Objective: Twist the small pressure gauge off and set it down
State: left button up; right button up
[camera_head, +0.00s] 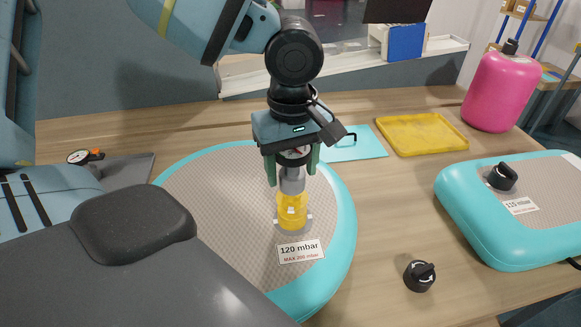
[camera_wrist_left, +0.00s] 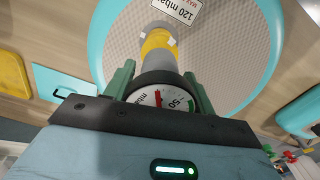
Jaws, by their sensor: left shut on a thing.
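The small pressure gauge (camera_wrist_left: 163,95) shows its round white dial with a red needle in the left wrist view, and in the head view it is mostly hidden by the gripper. My left gripper (camera_head: 291,170) points down and is shut on the gauge, with a green finger on each side. Below it a grey stem and a yellow adapter (camera_head: 291,210) stand upright on the turquoise-edged inflatable track (camera_head: 240,175), by a "120 mbar" label (camera_head: 301,251). I cannot tell whether the gauge is still threaded on. My right gripper is not in view.
A black cap (camera_head: 420,275) lies on the wooden table, right of the track. A second inflatable (camera_head: 463,220) with a black valve cap (camera_head: 502,177) is at right. Behind are a yellow tray (camera_head: 420,134), a light-blue mat (camera_head: 355,145) and a pink canister (camera_head: 498,92).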

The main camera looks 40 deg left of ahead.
pick_arm(q)
jog(key=shift+r+p, duration=0.35)
jog(key=shift+r, duration=0.7)
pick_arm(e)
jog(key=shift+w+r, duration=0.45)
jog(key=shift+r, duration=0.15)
